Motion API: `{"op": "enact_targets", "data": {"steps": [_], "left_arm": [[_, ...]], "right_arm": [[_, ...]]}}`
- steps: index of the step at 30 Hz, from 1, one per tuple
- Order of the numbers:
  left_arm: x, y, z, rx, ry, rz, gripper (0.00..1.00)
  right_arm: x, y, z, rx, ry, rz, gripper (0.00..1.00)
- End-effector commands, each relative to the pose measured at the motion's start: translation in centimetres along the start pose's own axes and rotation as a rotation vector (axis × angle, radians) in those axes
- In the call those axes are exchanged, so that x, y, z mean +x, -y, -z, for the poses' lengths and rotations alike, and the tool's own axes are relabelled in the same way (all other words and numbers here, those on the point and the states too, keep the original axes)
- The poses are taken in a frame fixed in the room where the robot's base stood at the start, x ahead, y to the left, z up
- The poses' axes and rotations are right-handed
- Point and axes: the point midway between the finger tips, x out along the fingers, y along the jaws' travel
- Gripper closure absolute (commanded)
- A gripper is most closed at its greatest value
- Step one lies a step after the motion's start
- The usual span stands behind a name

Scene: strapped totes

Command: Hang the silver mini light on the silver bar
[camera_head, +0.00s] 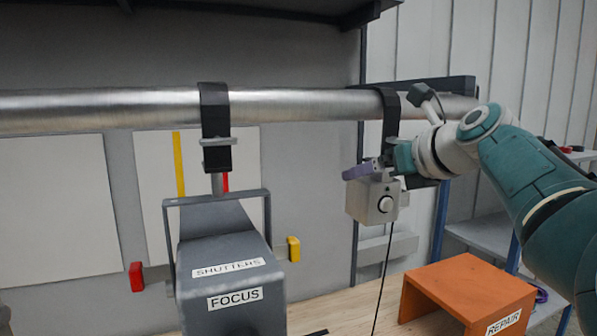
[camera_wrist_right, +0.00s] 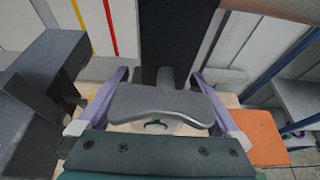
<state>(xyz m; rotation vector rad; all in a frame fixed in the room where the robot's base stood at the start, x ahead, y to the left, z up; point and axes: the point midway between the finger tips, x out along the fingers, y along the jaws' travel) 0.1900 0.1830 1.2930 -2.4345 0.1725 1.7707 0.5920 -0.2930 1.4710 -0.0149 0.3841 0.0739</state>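The silver bar (camera_head: 290,105) runs level across the head view. The silver mini light (camera_head: 368,200), a small pale box with a round knob, hangs below it. Its black hook (camera_head: 391,112) appears over the bar; the wrist view shows the black strap (camera_wrist_right: 170,40) above a grey curved piece (camera_wrist_right: 160,103). My right gripper (camera_wrist_right: 160,74) is at the light's top, its purple fingers spread wide on either side of the grey piece. I cannot tell whether they touch it. In the head view one purple finger (camera_head: 357,171) shows. My left gripper is out of view.
A large grey light marked SHUTTERS and FOCUS (camera_head: 235,270) hangs by a black clamp (camera_head: 214,110) to the left. An orange stand marked REPAIR (camera_head: 465,280) is on the wooden table below right. A black cable (camera_head: 384,270) hangs under the mini light.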

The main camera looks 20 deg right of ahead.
Motion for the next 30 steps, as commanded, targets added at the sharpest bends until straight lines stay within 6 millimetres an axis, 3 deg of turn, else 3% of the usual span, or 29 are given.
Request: {"op": "enact_targets", "data": {"steps": [8,13,30], "left_arm": [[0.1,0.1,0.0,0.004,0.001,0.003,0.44],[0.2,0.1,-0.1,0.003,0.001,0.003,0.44],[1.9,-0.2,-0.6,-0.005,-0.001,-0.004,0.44]], "right_arm": [[0.0,-0.1,0.6,0.000,-0.014,-0.004,0.00],[-1.0,0.0,0.5,0.000,-0.008,-0.002,0.00],[-8.8,0.0,0.2,0.000,-0.002,0.001,0.00]]}}
